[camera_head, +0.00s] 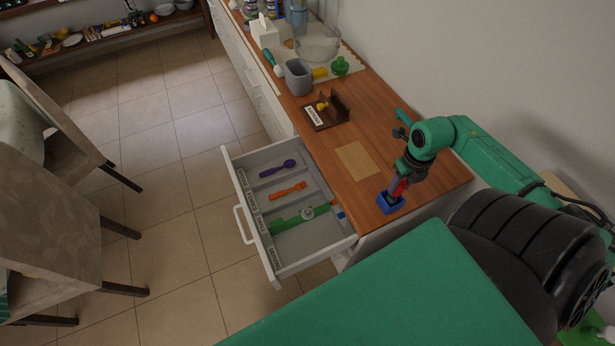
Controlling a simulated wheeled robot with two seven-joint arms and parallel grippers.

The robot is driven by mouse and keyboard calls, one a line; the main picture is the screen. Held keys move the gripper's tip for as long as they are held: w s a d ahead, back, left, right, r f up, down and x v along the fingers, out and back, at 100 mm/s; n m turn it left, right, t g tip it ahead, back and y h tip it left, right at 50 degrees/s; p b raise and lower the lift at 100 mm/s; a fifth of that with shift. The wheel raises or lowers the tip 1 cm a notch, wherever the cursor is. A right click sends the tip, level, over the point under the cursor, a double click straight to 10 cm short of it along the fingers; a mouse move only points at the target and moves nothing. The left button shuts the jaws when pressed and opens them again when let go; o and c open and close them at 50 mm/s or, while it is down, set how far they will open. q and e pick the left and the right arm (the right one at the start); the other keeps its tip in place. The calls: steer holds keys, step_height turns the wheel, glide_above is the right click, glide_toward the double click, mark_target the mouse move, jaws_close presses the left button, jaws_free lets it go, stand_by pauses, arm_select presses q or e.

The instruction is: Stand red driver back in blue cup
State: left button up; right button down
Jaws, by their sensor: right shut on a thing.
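The red driver (398,188) is upright or slightly tilted right over the cup. Its lower end meets the cup's outline, and I cannot tell whether it is inside or just above. My right gripper (402,178) is shut on the driver from above, and its fingers hide part of it. My left gripper is out of view.
An open drawer (231,164) below the counter holds a purple spoon (277,168), an orange fork (288,190) and a green tool (290,222). A tan mat (357,160) lies left of the cup. A brown box (326,117) and grey cup (298,77) stand farther back.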

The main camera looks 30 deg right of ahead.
steer(key=shift+f, duration=0.35)
steer(key=shift+c, duration=1.7)
jaws_free()
steer(key=shift+r, duration=0.1)
step_height(320, 180, up, 14)
steer(key=b, duration=0.1)
steer(key=shift+r+b, duration=0.25)
steer(key=shift+b, duration=0.15)
